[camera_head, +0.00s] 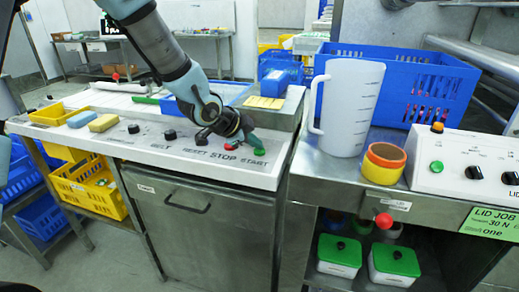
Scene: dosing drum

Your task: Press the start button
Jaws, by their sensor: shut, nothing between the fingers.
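The green start button (260,152) sits on the white control panel (180,155) above the "START" label. The red stop button (232,147) is just to its left. My gripper (256,143) is shut and empty, pointing down at the right end of the panel. Its fingertips are right at the green button and partly overlap it in the view. I cannot tell whether they touch it or hover just above it.
Black knobs (171,135) and sponges (103,123) line the panel's left part. To the right, a white jug (350,105), tape rolls (383,163) and another control box (462,165) stand on a steel bench. A blue crate (425,85) is behind them.

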